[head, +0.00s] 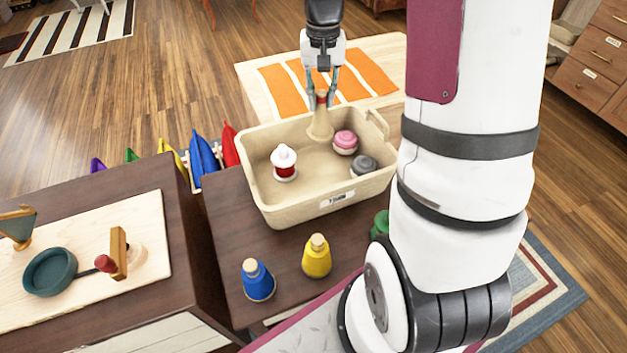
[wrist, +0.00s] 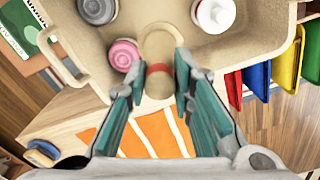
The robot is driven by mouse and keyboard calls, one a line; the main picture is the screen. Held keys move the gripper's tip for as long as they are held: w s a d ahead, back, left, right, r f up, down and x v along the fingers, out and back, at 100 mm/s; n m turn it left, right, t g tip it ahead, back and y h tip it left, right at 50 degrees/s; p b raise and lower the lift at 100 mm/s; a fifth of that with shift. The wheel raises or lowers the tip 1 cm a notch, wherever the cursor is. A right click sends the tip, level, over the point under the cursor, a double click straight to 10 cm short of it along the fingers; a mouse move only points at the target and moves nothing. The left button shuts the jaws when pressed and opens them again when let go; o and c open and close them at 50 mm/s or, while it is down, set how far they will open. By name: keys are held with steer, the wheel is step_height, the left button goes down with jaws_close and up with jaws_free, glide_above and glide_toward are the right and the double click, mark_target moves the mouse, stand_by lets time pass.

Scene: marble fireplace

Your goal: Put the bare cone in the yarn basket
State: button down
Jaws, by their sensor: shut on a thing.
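The bare cone (head: 319,126) is beige with a red band near its top. My gripper (head: 321,92) is shut on it and holds it upright from above. The cone is at the far side of the cream yarn basket (head: 292,211), with its base below the far rim. I cannot tell whether the base touches the basket floor. In the wrist view the cone (wrist: 158,47) sits between the two fingertips of my gripper (wrist: 157,68), and the basket (wrist: 258,50) spreads around it.
In the basket are a red-and-white item (head: 284,163), a pink one (head: 345,141) and a grey one (head: 363,165). Blue (head: 257,281), yellow (head: 317,257) and green (head: 381,223) wound cones stand outside it. A board with tools (head: 88,240) lies left.

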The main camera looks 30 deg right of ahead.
step_height(320, 180, down, 10)
steer(key=b, duration=0.2)
steer(key=shift+f+b, duration=0.25)
steer(key=shift+b, duration=0.1)
steer(key=c, duration=1.4)
jaws_free()
steer(key=shift+f, duration=0.15)
steer(key=shift+o, duration=0.2)
